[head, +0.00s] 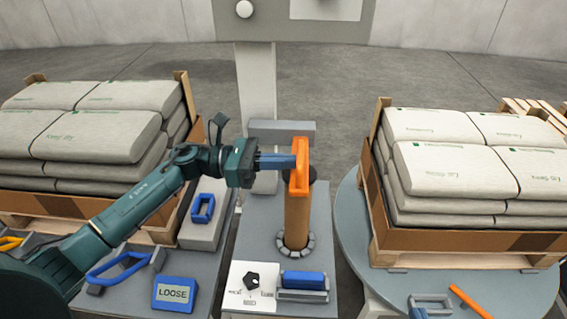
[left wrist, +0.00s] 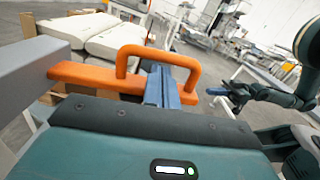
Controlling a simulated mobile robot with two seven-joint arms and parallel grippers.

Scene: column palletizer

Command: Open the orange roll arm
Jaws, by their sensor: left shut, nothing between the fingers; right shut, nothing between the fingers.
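The orange roll arm (head: 299,172) is above an upright tan roll (head: 297,218) on the grey middle stand. In the left wrist view its orange bar (left wrist: 90,76) runs from a grey beam, with a loop handle (left wrist: 160,54) on it. My left gripper (head: 291,162) is shut with nothing held. Its blue fingers (left wrist: 168,84) are at the handle in the left wrist view, seemingly inside the loop; contact is unclear. My right gripper (left wrist: 216,91) is at the right of the left wrist view, shut and away from the roll arm. It is not in the head view.
Stacked sacks on pallets stand left (head: 95,135) and right (head: 450,165), the right one on a round table (head: 400,285). A blue LOOSE box (head: 174,294), blue handles and a dial panel (head: 250,285) are in front. A grey post (head: 257,85) rises behind the stand.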

